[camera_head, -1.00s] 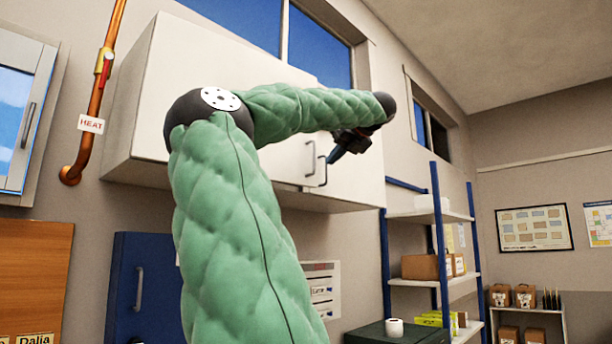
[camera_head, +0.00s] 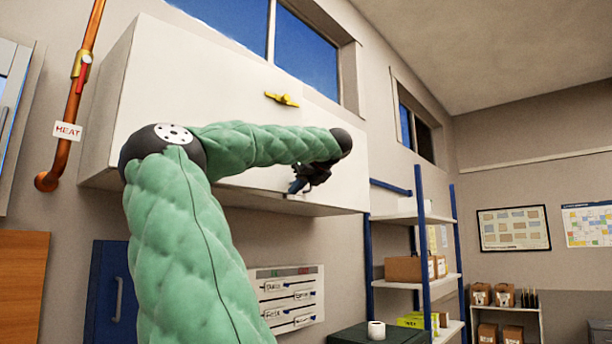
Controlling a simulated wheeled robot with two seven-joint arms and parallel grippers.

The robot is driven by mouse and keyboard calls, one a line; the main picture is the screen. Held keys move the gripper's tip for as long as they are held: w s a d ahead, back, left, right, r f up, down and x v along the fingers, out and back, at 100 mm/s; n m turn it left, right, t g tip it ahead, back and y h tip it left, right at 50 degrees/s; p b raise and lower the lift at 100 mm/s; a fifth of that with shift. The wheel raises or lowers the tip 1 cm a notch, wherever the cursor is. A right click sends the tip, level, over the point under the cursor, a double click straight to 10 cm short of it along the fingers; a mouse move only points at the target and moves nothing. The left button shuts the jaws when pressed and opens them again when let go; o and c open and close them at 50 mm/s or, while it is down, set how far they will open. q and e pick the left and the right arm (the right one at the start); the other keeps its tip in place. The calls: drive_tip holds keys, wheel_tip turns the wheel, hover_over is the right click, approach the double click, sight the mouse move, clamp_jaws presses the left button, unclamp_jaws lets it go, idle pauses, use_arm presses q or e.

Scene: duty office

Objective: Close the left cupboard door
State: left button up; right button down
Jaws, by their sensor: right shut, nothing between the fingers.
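The white wall cupboard (camera_head: 135,85) hangs on the wall across the left and middle. Its left door (camera_head: 235,85) faces me, partly covered by my green padded right arm; I cannot tell whether it is fully flush. The right door (camera_head: 335,125) looks shut. A yellow fitting (camera_head: 282,98) shows near where the doors meet. My right gripper (camera_head: 296,187) is shut and empty, at the lower part of the cupboard front near the middle. The door handles are hidden behind the arm and gripper, and contact cannot be made out. My left gripper is not in view.
A copper pipe (camera_head: 76,110) with a HEAT sign runs up the wall at left. Below are a blue cabinet (camera_head: 110,300) and a white labelled panel (camera_head: 290,292). A blue-posted shelf (camera_head: 415,220) stands to the right. The upper right is open room.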

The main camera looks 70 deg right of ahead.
sight(286, 192)
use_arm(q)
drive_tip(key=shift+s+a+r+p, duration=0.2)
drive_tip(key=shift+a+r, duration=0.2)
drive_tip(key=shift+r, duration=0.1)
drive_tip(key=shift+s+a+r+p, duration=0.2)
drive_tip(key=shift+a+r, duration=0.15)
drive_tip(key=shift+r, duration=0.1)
use_arm(e)
drive_tip(key=shift+w+d, duration=0.3)
drive_tip(key=shift+w, duration=0.25)
drive_tip(key=shift+w+d, duration=0.25)
drive_tip(key=shift+w, duration=0.3)
drive_tip(key=shift+w+d, duration=0.15)
drive_tip(key=shift+w, duration=0.15)
drive_tip(key=shift+n+y, duration=0.3)
drive_tip(key=w+d, duration=0.1)
drive_tip(key=w+d+b, duration=0.1)
drive_tip(key=w, duration=0.1)
drive_tip(key=w+d, duration=0.1)
drive_tip(key=w, duration=0.1)
drive_tip(key=shift+d+r, duration=0.1)
drive_tip(key=shift+d, duration=0.05)
drive_tip(key=shift+r, duration=0.2)
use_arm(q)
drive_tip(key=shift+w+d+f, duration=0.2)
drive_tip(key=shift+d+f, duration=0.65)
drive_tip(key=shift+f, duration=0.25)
use_arm(e)
drive_tip(key=shift+w, duration=0.1)
